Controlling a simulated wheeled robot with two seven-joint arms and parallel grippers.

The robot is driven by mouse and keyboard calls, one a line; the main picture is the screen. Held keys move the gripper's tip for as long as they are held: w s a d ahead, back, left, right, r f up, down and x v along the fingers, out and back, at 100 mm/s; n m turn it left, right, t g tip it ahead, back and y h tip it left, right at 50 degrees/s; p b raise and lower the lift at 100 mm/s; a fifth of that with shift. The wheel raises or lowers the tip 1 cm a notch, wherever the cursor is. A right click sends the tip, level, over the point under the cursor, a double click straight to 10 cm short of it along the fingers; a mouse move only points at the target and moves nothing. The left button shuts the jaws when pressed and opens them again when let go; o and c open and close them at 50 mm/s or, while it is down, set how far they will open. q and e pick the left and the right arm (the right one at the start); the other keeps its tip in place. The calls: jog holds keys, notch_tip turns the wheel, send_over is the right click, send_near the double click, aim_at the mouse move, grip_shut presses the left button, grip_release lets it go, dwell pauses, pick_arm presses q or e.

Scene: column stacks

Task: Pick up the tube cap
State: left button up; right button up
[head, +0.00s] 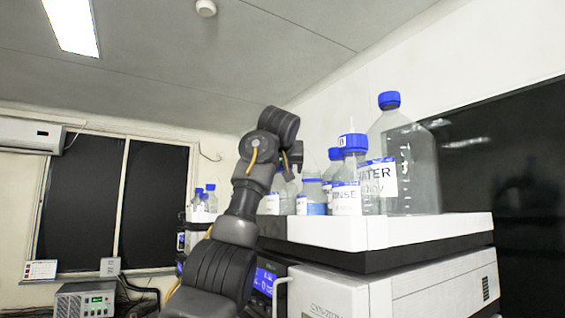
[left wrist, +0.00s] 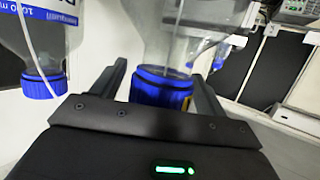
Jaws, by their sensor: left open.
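In the left wrist view, a ribbed blue cap (left wrist: 160,88) on a clear bottle (left wrist: 178,45) lies between the two dark fingers of my left gripper (left wrist: 158,72). The fingers are open, one on each side, and the picture appears upside down. I cannot tell whether either finger touches the cap. In the head view, my left gripper (head: 295,152) is a small dark shape beside the bottles, mostly hidden behind my wrist. I cannot tell which cap there matches the one between the fingers. My right gripper is not in view.
A large WATER bottle (head: 412,170) and a RINSE bottle (head: 346,198), both blue-capped, stand on the white instrument top (head: 390,232). Smaller bottles crowd close by. Another blue-capped bottle (left wrist: 45,45) hangs close left in the wrist view, with a thin white tube.

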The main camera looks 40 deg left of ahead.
pick_arm(q)
jog(key=shift+s+d+r, duration=0.2)
jog(key=shift+s+d, duration=0.05)
jog(key=shift+s, duration=0.05)
jog(key=c, duration=0.3)
jog(key=shift+w+a+f, duration=0.1)
jog(key=shift+w, duration=0.05)
jog(key=c, duration=0.7)
jog(key=shift+o, duration=0.2)
jog(key=shift+r, duration=0.8)
jog(key=s+d+r, duration=0.3)
jog(key=s+r, duration=0.8)
jog(key=s, duration=0.2)
jog(key=shift+s+d+r+b, duration=0.25)
jog(key=shift+d+b, duration=0.1)
jog(key=shift+b, duration=0.1)
jog(key=shift+w+a+f, duration=0.1)
jog(key=shift+a+f, duration=0.05)
